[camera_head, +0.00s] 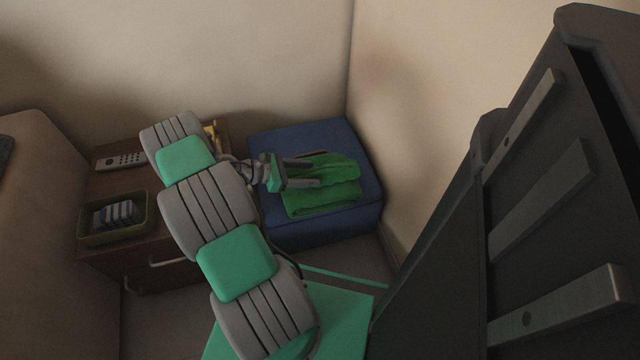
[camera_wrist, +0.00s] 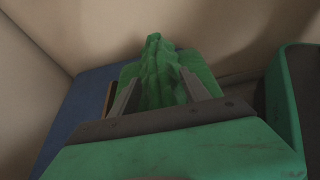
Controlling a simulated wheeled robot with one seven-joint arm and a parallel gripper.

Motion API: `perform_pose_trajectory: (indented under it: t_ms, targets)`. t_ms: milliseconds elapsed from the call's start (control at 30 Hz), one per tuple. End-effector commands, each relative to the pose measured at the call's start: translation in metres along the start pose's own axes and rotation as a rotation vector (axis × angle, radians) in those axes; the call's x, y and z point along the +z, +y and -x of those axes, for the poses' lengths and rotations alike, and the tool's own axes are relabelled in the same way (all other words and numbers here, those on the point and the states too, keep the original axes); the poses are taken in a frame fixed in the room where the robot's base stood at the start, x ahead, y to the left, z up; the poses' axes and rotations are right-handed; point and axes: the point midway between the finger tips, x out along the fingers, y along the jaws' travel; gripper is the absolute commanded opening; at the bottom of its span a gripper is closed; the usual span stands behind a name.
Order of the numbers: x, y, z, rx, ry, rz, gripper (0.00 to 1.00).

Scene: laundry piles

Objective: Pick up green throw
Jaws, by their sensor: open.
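The green throw (camera_head: 335,194) lies folded on a blue ottoman (camera_head: 363,219) in the corner of the room. Its upper part is bunched into a ridge. My gripper (camera_head: 306,173) is over the left part of the throw, with its fingers pointing right. In the wrist view, the throw's raised ridge (camera_wrist: 160,78) shows between the two open fingers of my gripper (camera_wrist: 158,85). I cannot tell whether the fingers touch the cloth. Part of the throw is hidden behind the fingers.
A brown cabinet (camera_head: 108,184) stands left of the ottoman, bearing a remote (camera_head: 121,161) and an olive tray (camera_head: 84,238) with small grey items. Walls close in behind and to the right of the ottoman. A dark cabinet-like unit (camera_head: 570,200) fills the right side.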

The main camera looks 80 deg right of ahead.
Motion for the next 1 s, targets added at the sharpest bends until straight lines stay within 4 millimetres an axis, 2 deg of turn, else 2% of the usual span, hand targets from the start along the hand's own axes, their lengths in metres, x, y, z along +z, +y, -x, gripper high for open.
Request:
perform_pose_trajectory:
  t_ms: [233, 867, 1000]
  targets:
    - [0.0008, 0.0005, -0.0028, 0.002, 0.001, 0.000, 0.54]
    - [0.0007, 0.0006, -0.0024, 0.002, 0.001, -0.001, 0.02]
    - [0.0007, 0.0006, -0.0024, 0.002, 0.001, -0.001, 0.00]
